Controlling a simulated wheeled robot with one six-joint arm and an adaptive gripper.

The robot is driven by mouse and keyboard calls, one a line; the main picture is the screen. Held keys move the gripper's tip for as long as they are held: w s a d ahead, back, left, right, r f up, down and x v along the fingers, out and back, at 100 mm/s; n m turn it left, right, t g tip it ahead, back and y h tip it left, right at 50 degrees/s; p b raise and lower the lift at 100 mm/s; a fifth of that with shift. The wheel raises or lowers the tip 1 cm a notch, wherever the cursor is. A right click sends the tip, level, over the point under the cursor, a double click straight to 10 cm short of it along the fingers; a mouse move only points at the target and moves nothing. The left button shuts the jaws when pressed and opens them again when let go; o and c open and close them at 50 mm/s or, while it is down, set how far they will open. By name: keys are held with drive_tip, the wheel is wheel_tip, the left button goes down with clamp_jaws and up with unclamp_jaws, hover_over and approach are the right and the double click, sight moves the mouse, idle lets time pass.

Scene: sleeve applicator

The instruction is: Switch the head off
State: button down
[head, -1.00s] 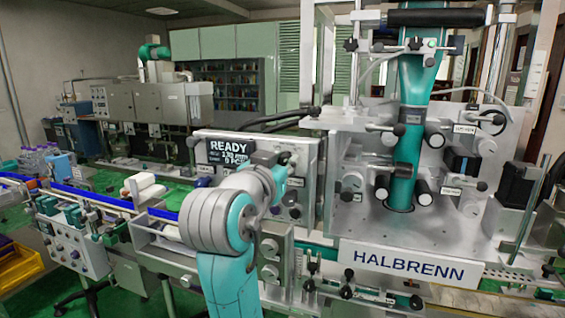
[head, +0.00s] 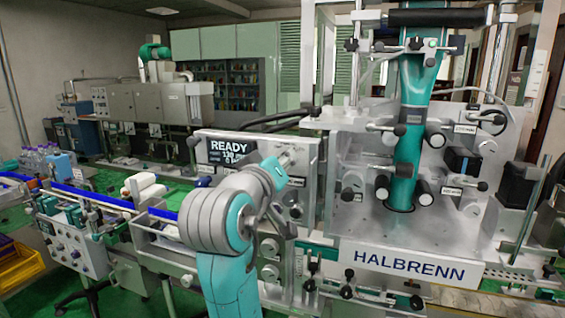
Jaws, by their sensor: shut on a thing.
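The control panel (head: 311,160) of the sleeve machine stands in the middle, with a dark display (head: 228,152) reading READY. My arm reaches up to the panel, and its teal wrist covers part of the panel's face. My gripper (head: 287,158) is at the panel's upper right, mostly hidden by the wrist. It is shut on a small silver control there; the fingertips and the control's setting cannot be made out. Lower panel knobs (head: 296,211) show right of the wrist. The applicator head (head: 408,150), with a teal film tube through it, stands on the right.
The HALBRENN machine bed (head: 350,232) and its protruding black-tipped handles crowd the right. A conveyor (head: 95,200) with blue rails runs at left, with a white roll (head: 141,184) beside it. A yellow crate (head: 20,268) is at lower left.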

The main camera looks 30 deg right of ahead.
drive_tip(key=shift+f+n, duration=0.1)
drive_tip(key=shift+n, duration=4.7)
drive_tip(key=c, duration=0.9)
unclamp_jaws()
drive_tip(key=shift+c, duration=0.2)
drive_tip(key=v, duration=1.2)
drive_tip(key=shift+w+f, duration=0.1)
